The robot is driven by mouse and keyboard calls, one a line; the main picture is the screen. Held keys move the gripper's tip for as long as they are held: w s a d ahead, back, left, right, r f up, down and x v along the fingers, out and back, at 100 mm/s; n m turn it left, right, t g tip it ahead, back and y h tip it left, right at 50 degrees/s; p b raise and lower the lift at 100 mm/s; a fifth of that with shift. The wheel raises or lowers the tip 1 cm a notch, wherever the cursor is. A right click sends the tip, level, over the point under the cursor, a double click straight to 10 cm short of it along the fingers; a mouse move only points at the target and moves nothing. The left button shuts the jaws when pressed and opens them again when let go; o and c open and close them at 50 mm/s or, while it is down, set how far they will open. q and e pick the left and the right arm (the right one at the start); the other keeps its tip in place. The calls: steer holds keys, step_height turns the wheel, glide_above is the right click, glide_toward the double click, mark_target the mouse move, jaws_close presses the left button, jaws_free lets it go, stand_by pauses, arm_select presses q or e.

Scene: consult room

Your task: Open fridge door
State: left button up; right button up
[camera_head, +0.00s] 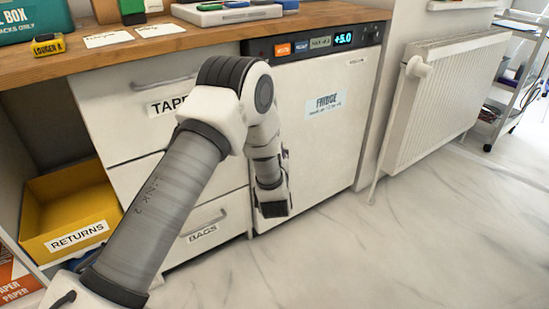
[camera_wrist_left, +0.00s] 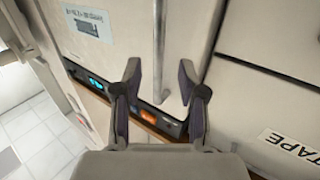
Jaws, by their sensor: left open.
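The white fridge door (camera_head: 330,145) is shut, with a blue "FRIDGE" label on it. A control panel with a lit +5.0 display runs above it. In the left wrist view, the door (camera_wrist_left: 122,50) carries a slim grey bar handle (camera_wrist_left: 158,62) along one side. My left gripper (camera_wrist_left: 158,72) is open, and the handle shows between its two fingers. I cannot tell whether either finger touches it. In the head view, my left arm reaches the fridge's left side and hides the handle and most of the gripper. My right gripper is out of view.
Drawers (camera_head: 130,95) labelled TAPE and BAGS stand left of the fridge, under a wooden counter (camera_head: 200,36). A yellow returns bin (camera_head: 90,205) sits at the lower left. A white radiator (camera_head: 445,100) stands to the right. The marble floor (camera_head: 400,250) before the fridge is clear.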

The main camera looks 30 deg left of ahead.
arm_select(q)
steer(key=b+x, duration=0.2)
steer(key=x, duration=0.6)
jaws_close()
